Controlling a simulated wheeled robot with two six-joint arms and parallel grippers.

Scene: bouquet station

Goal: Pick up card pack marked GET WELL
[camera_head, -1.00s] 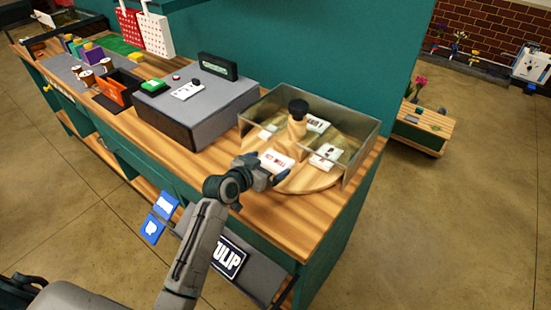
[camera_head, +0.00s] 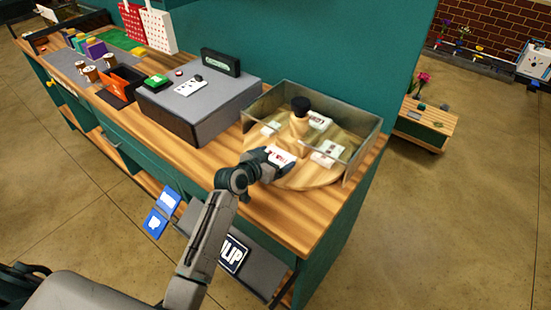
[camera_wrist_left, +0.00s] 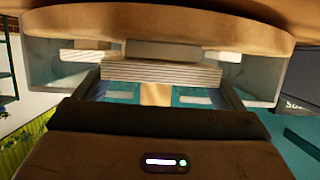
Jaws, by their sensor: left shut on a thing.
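The card pack (camera_head: 279,155) is a white stack with red print, too small to read now, at the near side of a round wooden turntable (camera_head: 310,184). My left gripper (camera_head: 278,161) is shut on this pack, with a finger at each side. In the left wrist view the pack (camera_wrist_left: 160,72) shows edge-on as a layered pale stack between the fingers. I cannot tell whether it is clear of the turntable. Other white packs (camera_head: 327,153) lie around the black-topped post (camera_head: 300,118). My right gripper is not in view.
A clear-walled guard (camera_head: 355,150) stands behind and to the right of the turntable. A grey box (camera_head: 200,112) with a green item on top stands to the left. The wooden counter (camera_head: 305,232) is bare at the near right.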

